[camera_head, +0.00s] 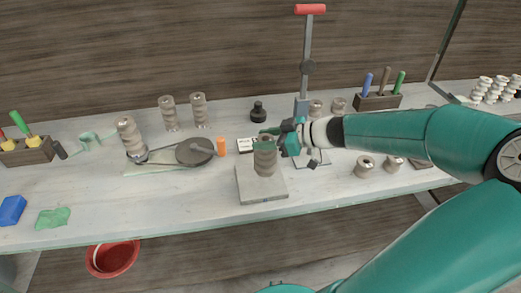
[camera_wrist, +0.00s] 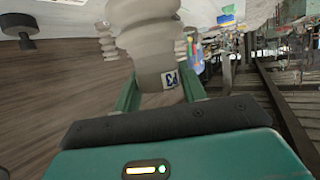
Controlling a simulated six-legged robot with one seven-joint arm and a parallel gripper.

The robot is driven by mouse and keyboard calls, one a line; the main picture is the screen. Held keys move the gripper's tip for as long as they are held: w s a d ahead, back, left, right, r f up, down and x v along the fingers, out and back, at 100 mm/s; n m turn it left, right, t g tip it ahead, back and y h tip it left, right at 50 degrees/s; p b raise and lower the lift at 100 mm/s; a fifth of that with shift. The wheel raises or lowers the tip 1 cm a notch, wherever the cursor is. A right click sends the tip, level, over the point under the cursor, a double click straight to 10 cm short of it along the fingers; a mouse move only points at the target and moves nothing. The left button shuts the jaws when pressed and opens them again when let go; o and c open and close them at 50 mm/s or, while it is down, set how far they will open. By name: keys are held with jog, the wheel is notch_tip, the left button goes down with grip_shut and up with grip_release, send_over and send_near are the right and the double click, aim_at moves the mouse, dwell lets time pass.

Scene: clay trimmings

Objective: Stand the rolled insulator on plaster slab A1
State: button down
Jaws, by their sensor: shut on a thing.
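A ribbed grey-brown insulator (camera_head: 265,160) is upright over the pale square plaster slab (camera_head: 262,189) near the table's front edge. Its foot appears to meet the slab's top, but I cannot tell whether it bears on it. My gripper (camera_head: 268,138) is shut on the insulator's upper part, coming in from the right. In the wrist view the insulator (camera_wrist: 150,42) fills the space between the two green fingers (camera_wrist: 160,88). A small tag with dark lettering sits low between the fingers. No marking on the slab is readable.
A white card (camera_head: 246,145) is behind the slab. An orange cylinder (camera_head: 221,147) and a flat rig with a dark disc (camera_head: 195,152) are to the left. A red-handled press (camera_head: 306,70) stands behind. Short insulators (camera_head: 366,166) stand to the right. The table's front edge is close.

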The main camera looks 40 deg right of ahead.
jog(key=shift+w+a+f, duration=0.25)
jog(key=shift+w+f, duration=0.15)
jog(key=shift+f, duration=0.1)
jog(key=shift+w+a+f, duration=0.2)
jog(key=shift+w+f, duration=0.15)
jog(key=shift+f, duration=1.6)
jog(key=c, duration=0.8)
grip_release()
jog(key=shift+d, duration=0.1)
jog(key=shift+s, duration=0.1)
jog(key=v, duration=1.2)
jog(key=shift+d, duration=0.1)
